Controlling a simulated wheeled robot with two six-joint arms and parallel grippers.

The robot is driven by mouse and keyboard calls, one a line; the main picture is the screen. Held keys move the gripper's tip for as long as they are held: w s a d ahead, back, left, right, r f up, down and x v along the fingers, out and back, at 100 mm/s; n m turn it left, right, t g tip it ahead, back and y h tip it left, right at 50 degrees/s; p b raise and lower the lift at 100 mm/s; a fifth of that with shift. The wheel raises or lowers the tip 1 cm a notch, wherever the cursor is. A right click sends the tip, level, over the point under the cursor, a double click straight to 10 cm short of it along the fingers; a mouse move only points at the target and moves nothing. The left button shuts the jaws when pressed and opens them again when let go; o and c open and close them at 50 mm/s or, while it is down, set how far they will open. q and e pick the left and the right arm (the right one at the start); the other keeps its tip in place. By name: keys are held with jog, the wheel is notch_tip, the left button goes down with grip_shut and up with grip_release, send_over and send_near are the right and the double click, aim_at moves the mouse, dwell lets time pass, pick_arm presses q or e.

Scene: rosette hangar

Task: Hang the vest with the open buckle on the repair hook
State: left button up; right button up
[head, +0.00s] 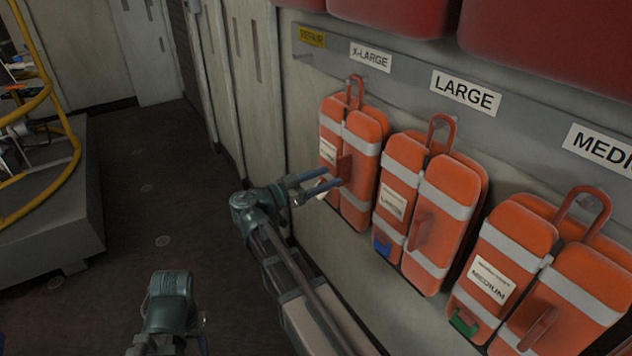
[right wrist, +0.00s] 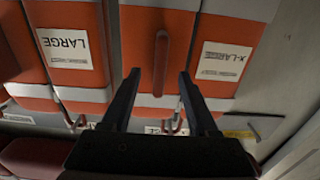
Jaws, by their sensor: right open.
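Three orange vests with grey bands hang by red loops: the X-LARGE vest (head: 360,131), the LARGE vest (head: 447,190) and the MEDIUM vest (head: 578,285). A blue buckle (head: 382,245) shows on LARGE and a green buckle (head: 464,322) on MEDIUM. I cannot tell which buckle is open; the X-LARGE one is not clear. The repair hook (head: 303,57) is bare under a yellow label (head: 312,37). My right gripper (head: 334,177) is open at the X-LARGE vest. In the right wrist view its fingers (right wrist: 159,77) stand either side of that vest's red handle (right wrist: 161,62).
The grey hook rail (head: 408,80) carries size labels. Red bulky things (head: 395,15) hang above it. A grey platform with a yellow tubular frame (head: 68,130) stands at the left. The dark floor (head: 140,200) between is clear.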

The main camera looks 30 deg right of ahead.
aim_at(336, 165)
jog(key=shift+w+d, duration=0.15)
jog(key=shift+d, duration=1.4)
grip_shut()
jog(key=shift+r, duration=0.15)
dwell(0.6)
jog(key=shift+r+p, duration=1.25)
jog(key=shift+p, duration=0.05)
